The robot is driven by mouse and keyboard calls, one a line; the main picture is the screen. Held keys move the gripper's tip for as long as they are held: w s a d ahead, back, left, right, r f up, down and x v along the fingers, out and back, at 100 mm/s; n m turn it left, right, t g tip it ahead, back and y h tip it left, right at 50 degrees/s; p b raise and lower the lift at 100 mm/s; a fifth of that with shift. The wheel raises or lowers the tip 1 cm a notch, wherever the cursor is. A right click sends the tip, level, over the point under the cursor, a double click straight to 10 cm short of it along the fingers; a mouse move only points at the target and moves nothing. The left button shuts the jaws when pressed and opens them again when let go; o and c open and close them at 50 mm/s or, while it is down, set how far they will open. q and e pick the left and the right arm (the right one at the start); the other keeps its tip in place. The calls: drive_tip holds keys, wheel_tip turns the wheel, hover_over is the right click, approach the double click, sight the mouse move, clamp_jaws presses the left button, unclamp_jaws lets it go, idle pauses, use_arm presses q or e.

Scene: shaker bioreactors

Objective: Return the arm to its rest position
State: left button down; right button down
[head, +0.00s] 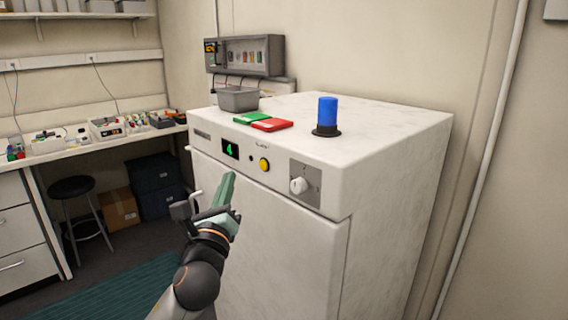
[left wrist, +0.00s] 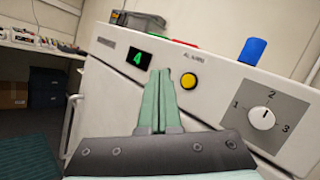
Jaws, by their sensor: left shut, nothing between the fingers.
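My left gripper (head: 229,184) is shut and empty. It is raised in front of the white cabinet (head: 390,150), below the front panel and left of the yellow button. In the left wrist view its green fingers (left wrist: 161,75) are together, between the lit display and the yellow button. The display (head: 230,148) shows a green 4. The yellow button (head: 264,164) and the white rotary knob (head: 298,185) are on the panel. In the left wrist view the knob (left wrist: 262,118) sits among the marks 1, 2 and 3. My right gripper is not in view.
On the cabinet top are a blue beacon (head: 327,115), a green card (head: 251,118), a red card (head: 272,125) and a grey bin (head: 237,99). A metal handle (head: 186,207) stands out at the door's left. A bench (head: 95,142) and stool (head: 72,187) are at left.

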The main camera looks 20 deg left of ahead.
use_arm(q)
drive_tip(key=s+d+f+n+g+h, duration=0.2)
drive_tip(key=d+f+n, duration=0.1)
drive_tip(key=f, duration=0.6)
drive_tip(key=s+d+f+n+g+h+p, duration=0.1)
drive_tip(key=d+f+n+g+h, duration=0.2)
drive_tip(key=f, duration=0.7)
drive_tip(key=s+d+f+n+g+h, duration=0.1)
drive_tip(key=s+d+f+n+h, duration=0.2)
drive_tip(key=f, duration=0.6)
drive_tip(key=s+d+f+n+g+h, duration=0.1)
drive_tip(key=s+d+f+n+g, duration=0.1)
drive_tip(key=s+d+f+n, duration=0.2)
drive_tip(key=s+d+f+n+g+h+p, duration=0.1)
drive_tip(key=s+d+f+n, duration=0.3)
drive_tip(key=s+f+n, duration=0.7)
drive_tip(key=s+f+g, duration=0.1)
drive_tip(key=s+f, duration=0.1)
drive_tip(key=s, duration=0.1)
drive_tip(key=shift+d+g, duration=0.3)
drive_tip(key=shift+d, duration=0.1)
